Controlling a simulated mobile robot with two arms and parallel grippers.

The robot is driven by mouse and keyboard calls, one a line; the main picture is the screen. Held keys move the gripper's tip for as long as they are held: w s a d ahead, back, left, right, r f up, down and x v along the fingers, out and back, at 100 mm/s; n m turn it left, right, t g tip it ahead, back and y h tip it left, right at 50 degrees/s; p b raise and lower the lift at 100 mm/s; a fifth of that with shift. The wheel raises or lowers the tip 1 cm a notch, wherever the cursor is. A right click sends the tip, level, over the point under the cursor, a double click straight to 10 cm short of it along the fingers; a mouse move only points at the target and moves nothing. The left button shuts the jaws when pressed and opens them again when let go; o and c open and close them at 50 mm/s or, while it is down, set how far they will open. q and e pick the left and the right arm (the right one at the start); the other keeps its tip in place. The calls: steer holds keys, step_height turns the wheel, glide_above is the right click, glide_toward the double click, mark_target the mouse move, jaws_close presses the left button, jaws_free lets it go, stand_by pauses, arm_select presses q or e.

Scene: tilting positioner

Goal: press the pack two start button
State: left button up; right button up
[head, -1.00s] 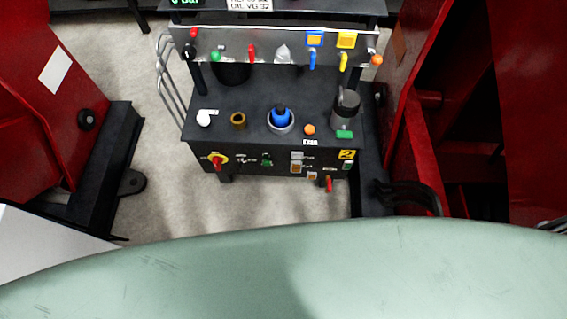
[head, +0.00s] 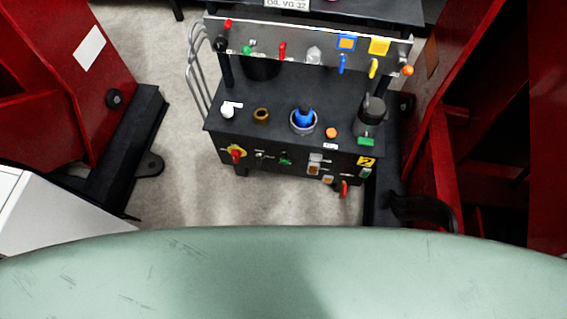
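A dark control cart (head: 275,150) stands ahead, with a yellow label marked 2 (head: 366,161) at the right of its front panel. The front panel carries a green button or switch (head: 285,160), a green piece (head: 366,174) below the label, and a red-and-yellow rotary switch (head: 236,153). Another green block (head: 367,141) sits at the top's right front edge. Which of these is the pack two start button I cannot tell, as the lettering is too small. Neither of my grippers is in view.
A large pale green curved surface (head: 280,275) fills the foreground. Red steel structures stand at left (head: 60,90) and right (head: 480,130). A white box (head: 50,215) is at the lower left. Bare floor (head: 190,200) lies left of the cart.

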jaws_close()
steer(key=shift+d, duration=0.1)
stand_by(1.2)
